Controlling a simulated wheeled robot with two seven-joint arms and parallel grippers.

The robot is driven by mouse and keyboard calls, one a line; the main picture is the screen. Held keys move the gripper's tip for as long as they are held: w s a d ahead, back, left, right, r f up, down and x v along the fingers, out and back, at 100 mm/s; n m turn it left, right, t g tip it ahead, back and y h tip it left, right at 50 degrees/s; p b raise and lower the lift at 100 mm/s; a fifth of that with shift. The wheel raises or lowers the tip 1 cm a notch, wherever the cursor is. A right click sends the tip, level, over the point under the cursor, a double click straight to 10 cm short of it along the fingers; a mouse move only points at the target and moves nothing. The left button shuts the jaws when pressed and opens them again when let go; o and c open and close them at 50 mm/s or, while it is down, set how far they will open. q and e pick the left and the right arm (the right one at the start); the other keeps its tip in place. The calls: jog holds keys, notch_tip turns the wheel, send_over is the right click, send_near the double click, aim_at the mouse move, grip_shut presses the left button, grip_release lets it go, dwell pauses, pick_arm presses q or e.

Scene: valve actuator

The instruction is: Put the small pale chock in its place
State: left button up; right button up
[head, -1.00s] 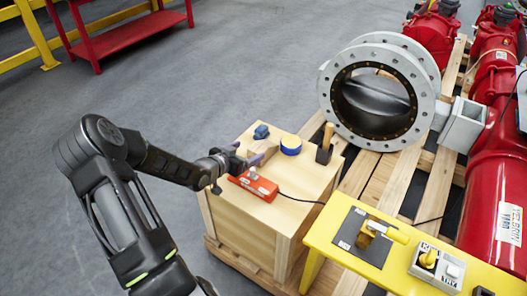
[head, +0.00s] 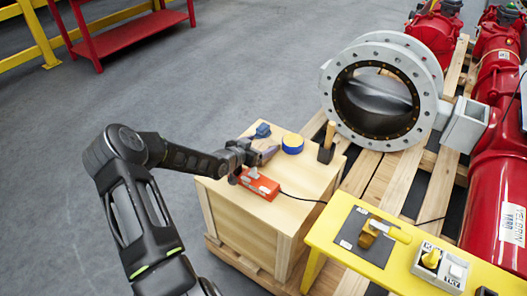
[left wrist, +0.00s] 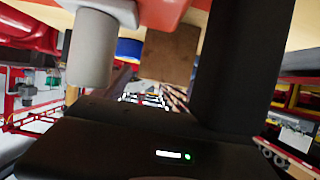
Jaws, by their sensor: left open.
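My left gripper (head: 258,164) is open over the wooden box, between a tan wooden block (head: 267,144) and an orange-red control box (head: 262,186). The tan block is partly hidden by the gripper in the head view; it may be the small pale chock, but I cannot be sure. In the left wrist view a brown block (left wrist: 168,53) shows beyond the dark finger (left wrist: 238,60), with a pale grey cylinder (left wrist: 90,48) to its left. Whether a finger touches the block cannot be told. My right gripper is out of view.
On the wooden box (head: 240,222) are a blue object (head: 262,130), a blue-and-yellow roll (head: 292,143) and a wooden-handled tool (head: 327,143). A cable runs from the control box. A yellow bench (head: 330,228) stands right; a large flanged valve (head: 425,75) stands behind.

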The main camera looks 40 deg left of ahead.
pick_arm(q)
jog(key=shift+w, duration=0.1)
jog(key=shift+c, duration=0.3)
grip_shut()
dwell(0.9)
jog(key=shift+r, duration=0.15)
notch_tip(320, 180, up, 10)
jog(key=p, duration=0.1)
dwell(0.7)
